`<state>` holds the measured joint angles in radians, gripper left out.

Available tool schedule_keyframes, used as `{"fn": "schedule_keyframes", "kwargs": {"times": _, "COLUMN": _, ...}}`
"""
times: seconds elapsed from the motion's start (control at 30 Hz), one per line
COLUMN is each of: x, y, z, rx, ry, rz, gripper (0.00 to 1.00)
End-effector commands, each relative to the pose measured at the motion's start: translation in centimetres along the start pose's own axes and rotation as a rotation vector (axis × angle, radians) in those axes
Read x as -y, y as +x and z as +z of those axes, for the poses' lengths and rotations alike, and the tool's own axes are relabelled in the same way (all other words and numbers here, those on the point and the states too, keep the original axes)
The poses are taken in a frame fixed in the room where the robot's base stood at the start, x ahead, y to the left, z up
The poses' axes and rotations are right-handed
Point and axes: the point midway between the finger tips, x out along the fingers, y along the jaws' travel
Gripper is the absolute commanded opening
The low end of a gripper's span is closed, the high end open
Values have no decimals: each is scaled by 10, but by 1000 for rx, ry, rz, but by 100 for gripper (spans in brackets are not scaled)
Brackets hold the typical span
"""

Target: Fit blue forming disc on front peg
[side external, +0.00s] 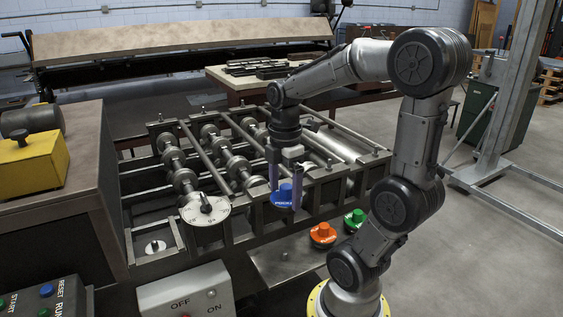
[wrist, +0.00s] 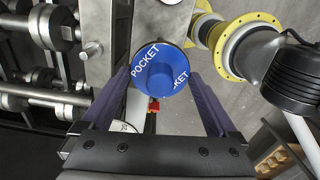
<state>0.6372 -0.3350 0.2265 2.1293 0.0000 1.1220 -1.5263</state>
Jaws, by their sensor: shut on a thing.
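The blue disc (side external: 283,198), marked POCKET, is between the fingers of my gripper (side external: 285,193). It hangs in front of the roller machine's front rail and above the steel shelf. In the wrist view the blue disc (wrist: 160,72) lies between the fingertips of my gripper (wrist: 159,80), which is shut on it. A short dark peg on a pale round plate (side external: 155,247) stands in a bracket at the machine's front left, well left of the disc. I cannot tell for sure whether this is the front peg.
A white dial (side external: 205,209) with a black knob sits on the machine's front. An orange disc (side external: 323,234) and a green disc (side external: 355,217) stand on the steel shelf (side external: 283,262). A control box (side external: 186,296) and a yellow block (side external: 32,165) are at the left.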

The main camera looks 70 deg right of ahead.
Motion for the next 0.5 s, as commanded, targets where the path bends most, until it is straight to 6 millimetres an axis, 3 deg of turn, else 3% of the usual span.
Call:
{"fn": "schedule_keyframes", "kwargs": {"times": 0.1, "x": 0, "y": 28, "z": 0, "rx": 0, "ry": -1, "rz": -2, "gripper": 2}}
{"fn": "schedule_keyframes", "kwargs": {"times": 0.2, "x": -1, "y": 43, "z": 0, "rx": 0, "ry": -1, "rz": 0, "gripper": 2}}
{"fn": "schedule_keyframes", "kwargs": {"times": 0.5, "x": -1, "y": 61, "z": 0, "rx": 0, "ry": -1, "rz": 2, "gripper": 2}}
